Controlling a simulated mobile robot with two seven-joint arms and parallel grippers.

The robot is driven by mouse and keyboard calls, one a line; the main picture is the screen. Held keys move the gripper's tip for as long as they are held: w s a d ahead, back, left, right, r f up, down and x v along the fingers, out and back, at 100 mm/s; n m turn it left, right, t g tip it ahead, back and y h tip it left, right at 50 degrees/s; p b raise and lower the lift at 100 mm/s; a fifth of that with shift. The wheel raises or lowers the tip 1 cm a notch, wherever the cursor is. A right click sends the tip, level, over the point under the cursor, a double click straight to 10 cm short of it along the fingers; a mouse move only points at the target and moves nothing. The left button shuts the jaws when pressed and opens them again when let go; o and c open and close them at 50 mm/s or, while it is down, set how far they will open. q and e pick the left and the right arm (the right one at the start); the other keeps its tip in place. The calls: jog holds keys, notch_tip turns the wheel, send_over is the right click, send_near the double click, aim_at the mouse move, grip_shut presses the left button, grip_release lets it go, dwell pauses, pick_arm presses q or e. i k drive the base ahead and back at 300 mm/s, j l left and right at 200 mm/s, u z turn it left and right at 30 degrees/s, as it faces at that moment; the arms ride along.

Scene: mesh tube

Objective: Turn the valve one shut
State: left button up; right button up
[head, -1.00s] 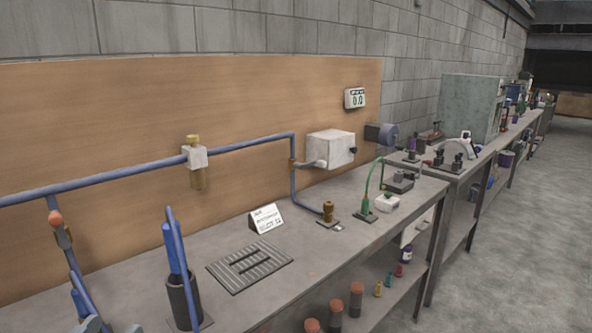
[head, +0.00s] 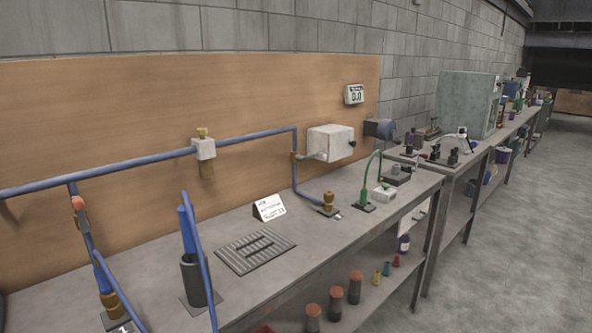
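A blue pipe (head: 120,174) runs along the wooden backboard. An orange-topped valve (head: 78,203) sits on a branch dropping from the pipe at the left. A blue tube (head: 97,266) leads from it down to a brass fitting (head: 113,303) at the lower left. A white block with brass parts (head: 204,148) sits on the pipe further right. A brass fitting (head: 329,201) stands at the pipe's right end on the bench. I cannot read which part is valve one. Neither of my grippers is in view.
A dark cylinder (head: 195,282) with blue tubes stands at the bench front. A slotted grey plate (head: 256,252), a white label card (head: 269,207) and a white box (head: 331,143) are to its right. A display (head: 354,94) reads 0.0. The grey bench (head: 315,245) has clear patches between.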

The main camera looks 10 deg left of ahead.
aim_at(78, 204)
jog(key=u, duration=1.35)
jog(key=k+l+z, duration=0.2)
